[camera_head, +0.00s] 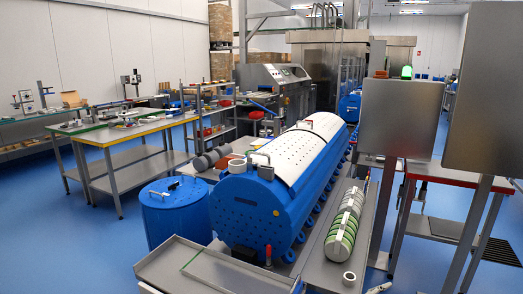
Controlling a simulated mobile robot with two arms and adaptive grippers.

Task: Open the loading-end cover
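A long blue perforated drum (238,208) lies on its side in the middle. White curved cover panels (290,160) lie along its top and look closed. A metal handle (259,157) stands at the near end of the top, and another handle (305,124) shows farther along. The view does not settle which panel is the loading-end cover.
A blue lidded barrel (173,214) stands left of the drum. Green and grey discs (342,233) lie in a row on the right-hand ledge. Empty metal trays (205,268) are in front. Yellow-edged tables (135,133) stand left; grey cabinets (400,115) stand right. Blue floor is open at left.

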